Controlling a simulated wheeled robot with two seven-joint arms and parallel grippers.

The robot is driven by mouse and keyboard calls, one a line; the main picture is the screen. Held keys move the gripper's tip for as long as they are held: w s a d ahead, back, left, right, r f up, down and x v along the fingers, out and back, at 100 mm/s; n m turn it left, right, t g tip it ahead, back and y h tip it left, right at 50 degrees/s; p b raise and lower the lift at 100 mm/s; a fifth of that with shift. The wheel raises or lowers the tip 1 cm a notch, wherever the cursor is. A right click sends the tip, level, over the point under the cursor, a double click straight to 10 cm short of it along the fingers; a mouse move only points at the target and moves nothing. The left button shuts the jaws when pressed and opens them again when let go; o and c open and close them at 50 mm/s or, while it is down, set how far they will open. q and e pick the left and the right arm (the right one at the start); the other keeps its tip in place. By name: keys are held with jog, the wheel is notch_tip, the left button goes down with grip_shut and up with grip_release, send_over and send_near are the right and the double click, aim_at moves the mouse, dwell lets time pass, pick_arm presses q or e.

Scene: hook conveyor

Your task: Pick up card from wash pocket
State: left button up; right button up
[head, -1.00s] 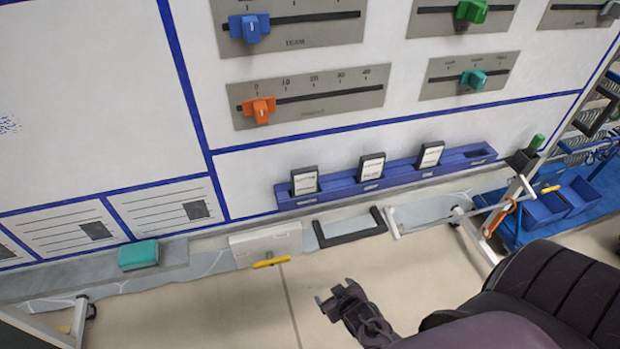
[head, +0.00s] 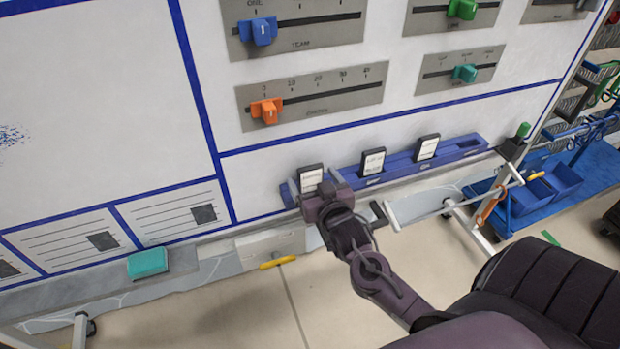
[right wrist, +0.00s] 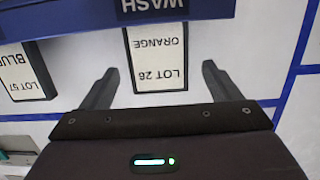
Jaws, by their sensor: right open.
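The card in the wash pocket is white with a black frame; in the head view this card (head: 311,177) stands at the left end of the blue pocket rail (head: 402,164). In the right wrist view the card (right wrist: 158,72) reads "LOT 26 ORANGE" upside down, under the rail's "WASH" label (right wrist: 152,8). My right gripper (head: 312,184) is open, with one finger on each side of the card. In the right wrist view the fingers of my right gripper (right wrist: 159,72) show gaps to both card edges. The card's inserted end is hidden in the pocket. My left gripper is not in view.
Two more cards stand along the rail, a middle one (head: 373,162) and a right one (head: 426,148). An orange slider (head: 267,110) is on the board above. A teal block (head: 147,263) lies on the ledge at lower left. A white box (head: 270,243) is below the rail.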

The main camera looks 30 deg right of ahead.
jog(key=shift+x, duration=1.45)
jog(key=shift+s, duration=0.15)
jog(key=c, duration=1.1)
